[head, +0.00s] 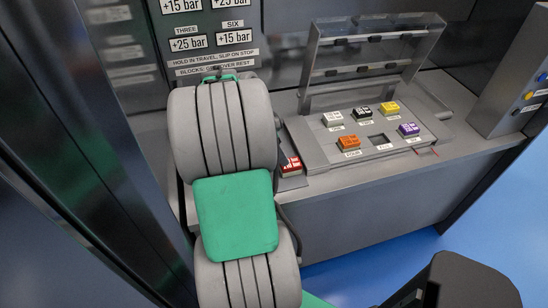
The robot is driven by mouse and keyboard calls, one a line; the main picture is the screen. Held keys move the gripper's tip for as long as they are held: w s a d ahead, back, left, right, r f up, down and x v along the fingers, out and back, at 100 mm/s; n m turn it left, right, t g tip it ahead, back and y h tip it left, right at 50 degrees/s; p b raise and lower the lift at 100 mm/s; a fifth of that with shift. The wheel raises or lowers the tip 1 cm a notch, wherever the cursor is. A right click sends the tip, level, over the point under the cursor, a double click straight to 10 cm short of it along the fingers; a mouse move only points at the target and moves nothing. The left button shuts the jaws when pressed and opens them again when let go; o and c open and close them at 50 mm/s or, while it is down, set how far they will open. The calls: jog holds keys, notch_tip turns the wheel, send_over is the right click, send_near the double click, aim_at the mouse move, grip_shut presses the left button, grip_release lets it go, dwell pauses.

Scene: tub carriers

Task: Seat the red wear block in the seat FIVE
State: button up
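The red wear block (291,165) with white markings sits just left of the tub carrier's seat panel, beside my arm. My arm covers part of the area around it. The seat panel (318,157) has two rows of seats. An empty square seat (380,139) is in the middle of the front row, between an orange block (348,143) and a purple block (409,130). Its small label is too blurred to read surely. My gripper is not visible; only the grey and green links of my arm show.
White (332,118), black (362,109) and yellow (389,108) blocks fill the back row. A clear framed cover (372,55) stands raised behind the panel. A sign board (205,35) stands behind my arm. A button box (510,85) is at right. The counter's front right is clear.

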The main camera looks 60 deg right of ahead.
aim_at(293, 165)
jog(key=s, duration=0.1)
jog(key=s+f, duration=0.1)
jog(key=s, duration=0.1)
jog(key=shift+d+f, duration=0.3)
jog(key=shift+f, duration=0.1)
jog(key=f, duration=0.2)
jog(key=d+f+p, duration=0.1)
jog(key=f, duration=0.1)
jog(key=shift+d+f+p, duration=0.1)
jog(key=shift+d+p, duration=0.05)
jog(key=shift+p, duration=0.15)
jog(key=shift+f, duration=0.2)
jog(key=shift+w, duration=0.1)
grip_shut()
